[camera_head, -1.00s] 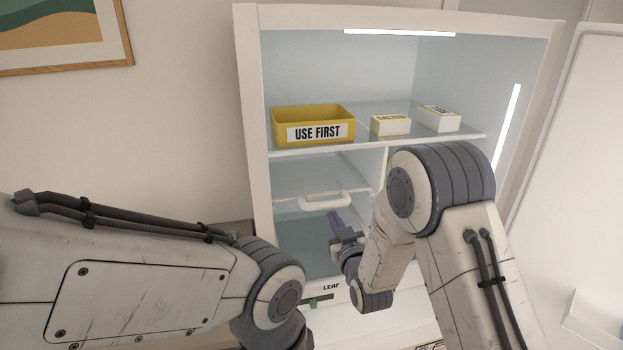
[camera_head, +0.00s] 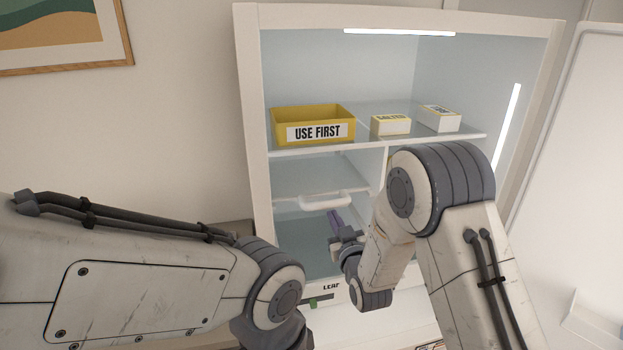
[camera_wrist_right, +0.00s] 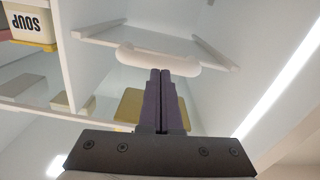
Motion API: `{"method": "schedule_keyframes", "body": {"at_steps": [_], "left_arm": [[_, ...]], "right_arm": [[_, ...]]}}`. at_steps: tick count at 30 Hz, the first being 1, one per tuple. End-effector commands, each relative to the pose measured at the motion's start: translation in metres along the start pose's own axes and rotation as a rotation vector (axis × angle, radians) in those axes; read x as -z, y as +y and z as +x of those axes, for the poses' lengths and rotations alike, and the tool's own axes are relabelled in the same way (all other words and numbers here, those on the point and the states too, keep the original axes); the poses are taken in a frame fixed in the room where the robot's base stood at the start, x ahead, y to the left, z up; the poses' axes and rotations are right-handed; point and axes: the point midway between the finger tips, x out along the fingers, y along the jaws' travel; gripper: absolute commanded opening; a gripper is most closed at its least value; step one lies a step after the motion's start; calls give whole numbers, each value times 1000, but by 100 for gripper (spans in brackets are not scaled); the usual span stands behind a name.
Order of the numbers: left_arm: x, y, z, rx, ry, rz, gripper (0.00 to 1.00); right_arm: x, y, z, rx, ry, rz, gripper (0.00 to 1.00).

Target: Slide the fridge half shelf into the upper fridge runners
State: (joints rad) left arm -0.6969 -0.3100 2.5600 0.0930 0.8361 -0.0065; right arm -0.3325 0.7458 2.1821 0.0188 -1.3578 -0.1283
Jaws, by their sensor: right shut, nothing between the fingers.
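The half shelf (camera_head: 290,203) is a clear panel with a white front edge and a rounded white handle. It sits level in the left bay of the fridge, below the full-width shelf. Its handle (camera_wrist_right: 158,61) also shows in the right wrist view. My right gripper (camera_head: 332,213) is shut and empty, its purple fingers pointing up at the handle from below and in front. In the right wrist view the fingertips (camera_wrist_right: 160,72) overlap the handle; I cannot tell whether they touch. The runners are not clearly distinguishable. My left gripper is out of view.
The full-width shelf (camera_head: 372,146) above holds a yellow USE FIRST bin (camera_head: 312,113) and two small boxes (camera_head: 390,125). A vertical divider (camera_head: 377,172) borders the bay on the right. A LEAF label (camera_head: 331,286) shows below. A SOUP container (camera_wrist_right: 32,22) appears in the right wrist view.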

Motion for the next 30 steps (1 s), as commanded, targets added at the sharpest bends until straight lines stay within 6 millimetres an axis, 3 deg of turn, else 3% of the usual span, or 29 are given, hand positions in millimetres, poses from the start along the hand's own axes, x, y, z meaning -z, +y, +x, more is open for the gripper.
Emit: {"method": "schedule_keyframes", "body": {"at_steps": [30], "left_arm": [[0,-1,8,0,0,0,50]], "right_arm": [[-1,0,21,0,0,0,0]]}}
